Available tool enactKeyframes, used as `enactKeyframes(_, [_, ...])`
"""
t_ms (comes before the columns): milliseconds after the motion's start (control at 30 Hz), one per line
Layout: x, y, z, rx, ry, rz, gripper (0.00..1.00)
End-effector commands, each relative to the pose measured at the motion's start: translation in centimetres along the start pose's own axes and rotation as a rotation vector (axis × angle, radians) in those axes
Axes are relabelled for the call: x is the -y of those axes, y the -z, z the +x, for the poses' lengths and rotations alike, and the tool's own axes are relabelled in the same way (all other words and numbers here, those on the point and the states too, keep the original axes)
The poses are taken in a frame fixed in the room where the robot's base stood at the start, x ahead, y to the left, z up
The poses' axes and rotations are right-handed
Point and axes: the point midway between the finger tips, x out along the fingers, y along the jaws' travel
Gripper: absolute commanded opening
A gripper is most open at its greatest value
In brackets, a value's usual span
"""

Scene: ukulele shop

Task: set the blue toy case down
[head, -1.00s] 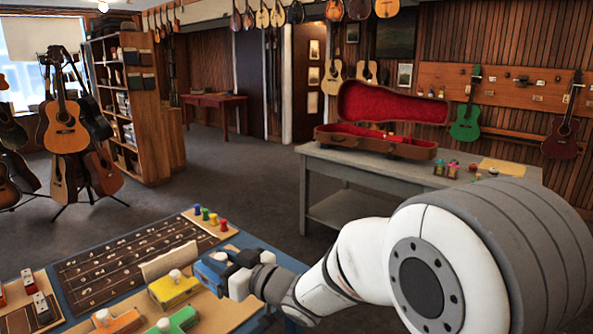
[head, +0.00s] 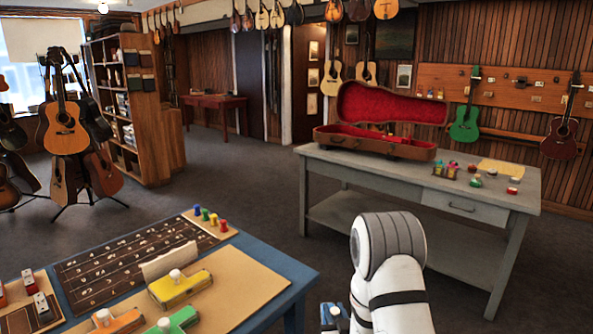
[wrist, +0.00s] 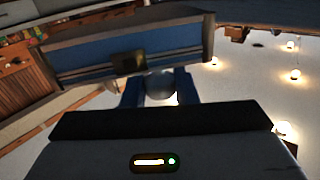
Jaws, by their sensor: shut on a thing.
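The blue toy case fills the upper part of the wrist view (wrist: 185,42), with a dark latch-like patch on its side and a pale round knob below. My gripper (wrist: 160,92) is shut on that knob and holds the case. In the head view my gripper (head: 335,316) is at the bottom edge, right of the blue-framed table's corner, and is mostly cut off. Only a small blue bit of the case (head: 326,309) shows there. Whether anything touches the case from below cannot be seen.
The near table (head: 270,262) has bare tan board at its right. Yellow (head: 190,290), orange (head: 122,321) and green (head: 184,320) toy cases stand on it. The grey table (head: 400,175) at the right carries an open red-lined case (head: 375,145) and small items. Carpet lies between.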

Motion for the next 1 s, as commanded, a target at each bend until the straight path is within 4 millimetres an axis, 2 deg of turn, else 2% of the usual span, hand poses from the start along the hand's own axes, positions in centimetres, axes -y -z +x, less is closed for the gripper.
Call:
enactKeyframes(100, [-2.9, -2.5, 0.5, -0.001, -0.087, 0.0, 0.0])
enactKeyframes(233, [-5.2, -5.1, 1.0, -0.009, -0.158, 0.0, 0.0])
enactKeyframes(600, [-5.2, -10.7, 1.0, -0.009, -0.149, 0.001, 0.0])
enactKeyframes(1000, [-5.3, -14.6, 1.0, -0.009, -0.147, 0.001, 0.0])
